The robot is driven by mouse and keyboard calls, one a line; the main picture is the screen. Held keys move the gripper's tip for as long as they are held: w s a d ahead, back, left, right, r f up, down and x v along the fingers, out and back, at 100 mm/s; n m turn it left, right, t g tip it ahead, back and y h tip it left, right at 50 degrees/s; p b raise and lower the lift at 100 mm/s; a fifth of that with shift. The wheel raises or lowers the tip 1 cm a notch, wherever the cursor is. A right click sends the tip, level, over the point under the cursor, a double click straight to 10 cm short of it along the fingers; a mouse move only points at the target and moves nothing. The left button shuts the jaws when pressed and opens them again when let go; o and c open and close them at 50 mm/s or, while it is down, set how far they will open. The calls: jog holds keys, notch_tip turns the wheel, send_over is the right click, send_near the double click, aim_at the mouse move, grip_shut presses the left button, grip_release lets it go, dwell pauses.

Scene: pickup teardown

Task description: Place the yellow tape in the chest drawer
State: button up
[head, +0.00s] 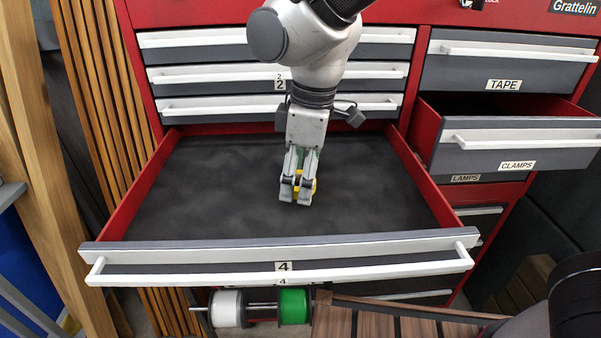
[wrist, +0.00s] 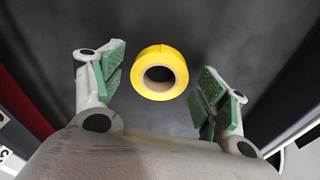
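The yellow tape (wrist: 160,54) is a roll lying on the dark floor of the open drawer 4 (head: 380,205), with its hole facing up in the wrist view. In the head view only yellow parts of the tape (head: 313,187) show behind my gripper (head: 297,190). My gripper is inside the drawer, pointing down, with its fingers apart. In the wrist view the green finger pads stand to the left and right of the tape, with a gap on each side. Nothing is held.
Shut drawers stand behind, one marked 2. At right, the TAPE drawer (head: 510,66) is shut and the CLAMPS drawer (head: 520,150) is partly open, its inside dark. White and green spools (head: 293,306) hang below the drawer front. The drawer floor around the tape is clear.

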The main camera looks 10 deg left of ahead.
notch_tip(320, 180, up, 12)
jog(key=d, duration=0.1)
jog(key=shift+d, duration=0.25)
jog(key=shift+r, duration=0.1)
jog(key=w+d+m+t, duration=0.1)
jog(key=w+d+m, duration=0.25)
jog(key=d, duration=0.75)
jog(key=w+d+m+t, duration=0.1)
jog(key=w+d+m, duration=0.3)
jog(key=d, duration=0.8)
jog(key=s+d+f+m, duration=0.1)
jog(key=s+d+m, duration=0.2)
jog(key=d, duration=0.3)
jog(key=s+d+f+m+t+h, duration=0.1)
jog(key=s+d+m, duration=0.2)
jog(key=d, duration=0.4)
jog(key=s+d+f+m+t, duration=0.1)
jog(key=s+d+f+m, duration=0.1)
jog(key=d+m, duration=0.3)
jog(key=shift+s+d, duration=0.9)
jog(key=shift+d, duration=0.25)
jog(key=shift+a, duration=0.1)
